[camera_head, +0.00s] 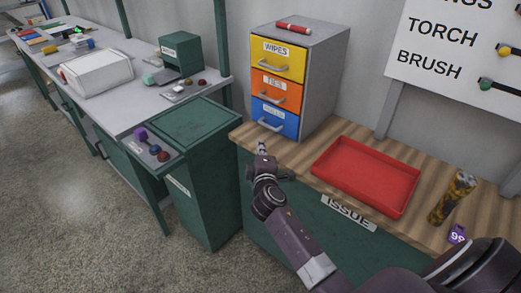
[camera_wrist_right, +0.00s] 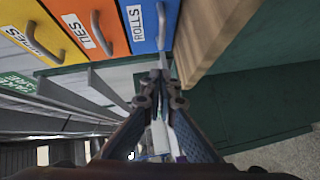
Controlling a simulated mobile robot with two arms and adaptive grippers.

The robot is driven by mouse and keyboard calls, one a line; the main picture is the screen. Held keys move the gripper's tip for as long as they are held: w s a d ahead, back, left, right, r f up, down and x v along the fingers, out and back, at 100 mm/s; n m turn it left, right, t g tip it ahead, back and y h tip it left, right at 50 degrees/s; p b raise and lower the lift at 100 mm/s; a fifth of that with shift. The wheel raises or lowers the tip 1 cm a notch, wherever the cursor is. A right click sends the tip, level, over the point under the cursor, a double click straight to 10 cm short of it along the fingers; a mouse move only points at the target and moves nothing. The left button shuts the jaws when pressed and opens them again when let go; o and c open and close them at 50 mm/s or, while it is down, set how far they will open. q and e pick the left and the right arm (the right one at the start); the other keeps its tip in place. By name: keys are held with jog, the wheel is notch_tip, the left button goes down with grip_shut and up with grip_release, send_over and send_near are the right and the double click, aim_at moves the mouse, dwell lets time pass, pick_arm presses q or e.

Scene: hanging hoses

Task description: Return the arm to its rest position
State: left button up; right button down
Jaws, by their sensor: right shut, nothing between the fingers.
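My right gripper (camera_head: 261,147) is at the left end of the wooden counter (camera_head: 300,165), in front of the small drawer cabinet (camera_head: 323,75). My right arm runs up to it from the lower right. In the right wrist view, its two fingers (camera_wrist_right: 160,78) come together with nothing between them, close to the blue drawer (camera_wrist_right: 148,22). I cannot tell whether the fingertips touch the cabinet or counter. My left gripper is not in view.
A red tray (camera_head: 366,176), a yellow-and-black cylinder (camera_head: 452,198) and a purple tag (camera_head: 457,234) are on the counter. A red cylinder (camera_head: 293,27) lies on the cabinet. A green bin (camera_head: 195,170) and a workbench (camera_head: 125,100) stand left. Open floor (camera_head: 70,200) lies beyond.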

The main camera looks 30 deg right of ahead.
jog(key=shift+s+a, duration=0.25)
jog(key=shift+s, duration=0.45)
jog(key=s+a+f+m+g+y, duration=0.1)
jog(key=s+a+f+g+y, duration=0.15)
jog(key=s+f, duration=0.7)
jog(key=s+a+f+m+g+y, duration=0.1)
jog(key=s+a+f+g, duration=0.15)
jog(key=f, duration=1.35)
jog(key=s+a+f+m+g+y, duration=0.1)
jog(key=s+a+f+g+y, duration=0.15)
jog(key=s+f, duration=0.7)
jog(key=s+a+f+m+g, duration=0.1)
jog(key=s+f+m+g, duration=0.1)
jog(key=s+f, duration=0.4)
jog(key=s+a+f+m+g, duration=0.1)
jog(key=s+f, duration=0.6)
jog(key=s, duration=1)
jog(key=s+a+f+m+g+y, duration=0.1)
jog(key=s+f+m+g, duration=0.1)
jog(key=s+f, duration=0.5)
jog(key=s+g, duration=0.1)
jog(key=s, duration=0.4)
jog(key=shift+a+m, duration=0.25)
jog(key=shift+m, duration=0.15)
